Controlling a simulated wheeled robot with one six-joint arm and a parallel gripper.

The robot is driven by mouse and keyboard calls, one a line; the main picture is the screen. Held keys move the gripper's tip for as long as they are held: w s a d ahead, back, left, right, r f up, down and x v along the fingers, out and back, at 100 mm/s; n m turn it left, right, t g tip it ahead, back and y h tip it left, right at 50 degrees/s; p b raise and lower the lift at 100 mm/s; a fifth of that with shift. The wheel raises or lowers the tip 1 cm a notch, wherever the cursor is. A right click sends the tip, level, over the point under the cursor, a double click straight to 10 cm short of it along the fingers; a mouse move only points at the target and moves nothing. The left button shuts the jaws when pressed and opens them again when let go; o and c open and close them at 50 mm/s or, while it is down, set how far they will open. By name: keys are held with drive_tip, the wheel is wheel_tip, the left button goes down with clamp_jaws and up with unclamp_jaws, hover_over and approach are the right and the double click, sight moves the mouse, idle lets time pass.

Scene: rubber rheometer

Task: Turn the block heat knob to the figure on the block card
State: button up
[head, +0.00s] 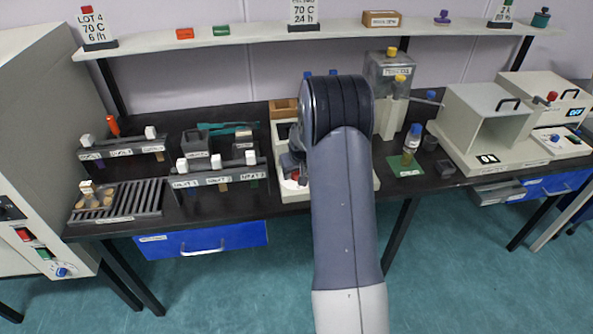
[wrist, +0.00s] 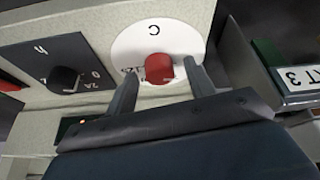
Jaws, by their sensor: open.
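In the wrist view a red knob (wrist: 158,68) stands on a round white dial (wrist: 140,42) marked C, on a pale machine face. My gripper (wrist: 162,72) is open, with one finger on each side of the red knob; I cannot tell whether they touch it. Small figures at the dial's lower left are partly hidden and too small to read. In the head view my arm covers most of this machine (head: 284,132). Cards on the shelf include one reading LOT 4, 70 C, 6 h (head: 94,27) and one reading 70 C, 24 h (head: 303,12); I cannot tell which is the block card.
A black knob (wrist: 63,78) on a dark plate marked h sits left of the dial. A green block (wrist: 268,55) and a labelled rack edge are close on the right. Sample racks (head: 218,178) stand left of my arm; a bottle (head: 412,140) stands right.

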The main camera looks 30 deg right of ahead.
drive_tip(key=shift+c, duration=0.5)
drive_tip(key=c, duration=0.9)
drive_tip(key=shift+o, duration=0.2)
drive_tip(key=shift+m, duration=0.3)
drive_tip(key=shift+a+f+m+h+b, duration=0.1)
drive_tip(key=shift+m+h+b, duration=0.2)
drive_tip(key=shift+m+b, duration=0.35)
drive_tip(key=shift+a+f+m+h+b, duration=0.1)
drive_tip(key=shift+m+h+b, duration=0.2)
drive_tip(key=shift+m+b, duration=0.3)
drive_tip(key=m+g+b, duration=0.1)
drive_tip(key=m+b, duration=0.1)
drive_tip(key=b, duration=0.1)
drive_tip(key=shift+w+h, duration=0.15)
drive_tip(key=shift+h, duration=0.25)
drive_tip(key=m+b, duration=0.1)
drive_tip(key=m, duration=0.1)
drive_tip(key=m+g+h+b, duration=0.1)
drive_tip(key=m+b, duration=0.1)
drive_tip(key=shift+a+r+m, duration=0.1)
drive_tip(key=shift+r+m, duration=0.05)
drive_tip(key=shift+m, duration=0.1)
drive_tip(key=shift+r, duration=0.1)
